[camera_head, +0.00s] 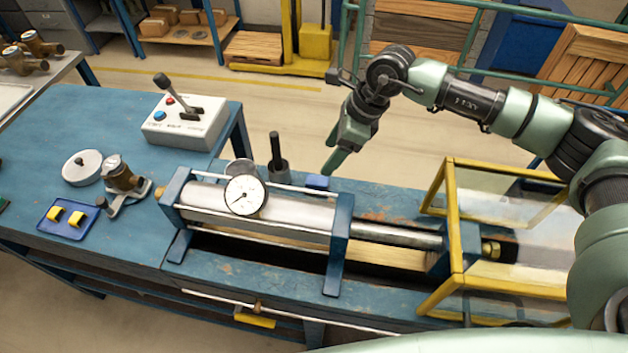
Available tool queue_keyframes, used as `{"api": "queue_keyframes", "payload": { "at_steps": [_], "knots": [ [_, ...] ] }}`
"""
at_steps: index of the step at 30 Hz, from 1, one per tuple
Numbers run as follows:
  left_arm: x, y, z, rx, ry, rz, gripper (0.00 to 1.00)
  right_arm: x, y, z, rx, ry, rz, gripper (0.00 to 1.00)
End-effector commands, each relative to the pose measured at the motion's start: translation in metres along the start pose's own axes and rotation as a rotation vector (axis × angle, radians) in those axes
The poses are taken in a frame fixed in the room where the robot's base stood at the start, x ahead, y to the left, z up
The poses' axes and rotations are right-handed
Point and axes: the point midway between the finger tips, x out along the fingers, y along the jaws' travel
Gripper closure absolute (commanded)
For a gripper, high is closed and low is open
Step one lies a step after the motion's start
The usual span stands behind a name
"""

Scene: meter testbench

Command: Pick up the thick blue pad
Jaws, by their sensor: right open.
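A small blue block that looks like the thick blue pad (317,182) lies on the blue bench (380,203), just behind the steel cylinder of the test rig. The rig's rear rod passes close in front of it. My right gripper (335,160) points down with its green fingers a little above and to the right of the pad, apart from it. It is open and holds nothing. The gap between its fingers is hard to see from this angle. My left gripper is not in view.
A dial gauge (245,195) sits on the cylinder (290,212). A dark upright post (276,155) stands left of the pad. A yellow-framed clear guard (452,215) is at the right. A control box (185,122) and blue tray (68,218) with yellow blocks are at the left.

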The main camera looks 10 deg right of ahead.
Motion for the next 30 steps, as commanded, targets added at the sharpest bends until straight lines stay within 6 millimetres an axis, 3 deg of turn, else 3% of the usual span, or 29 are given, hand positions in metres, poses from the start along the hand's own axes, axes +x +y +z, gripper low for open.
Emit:
{"api": "queue_keyframes", "payload": {
  "at_steps": [1, 3, 12, 23, 30],
  "knots": [
    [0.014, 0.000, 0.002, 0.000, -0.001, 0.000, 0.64, 0.013, 0.000, -0.005, 0.000, 0.000, 0.000, 0.35],
    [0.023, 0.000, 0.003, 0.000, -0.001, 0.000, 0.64, 0.021, 0.000, -0.009, 0.000, 0.000, 0.000, 0.35],
    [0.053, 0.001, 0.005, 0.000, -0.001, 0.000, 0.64, 0.050, 0.000, -0.020, 0.000, 0.000, 0.000, 0.35],
    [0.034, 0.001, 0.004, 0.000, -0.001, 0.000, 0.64, 0.081, -0.002, -0.019, 0.001, 0.001, 0.003, 0.35],
    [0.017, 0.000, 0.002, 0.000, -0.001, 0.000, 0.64, 0.117, -0.006, -0.021, 0.001, 0.001, 0.003, 0.35]
  ]
}}
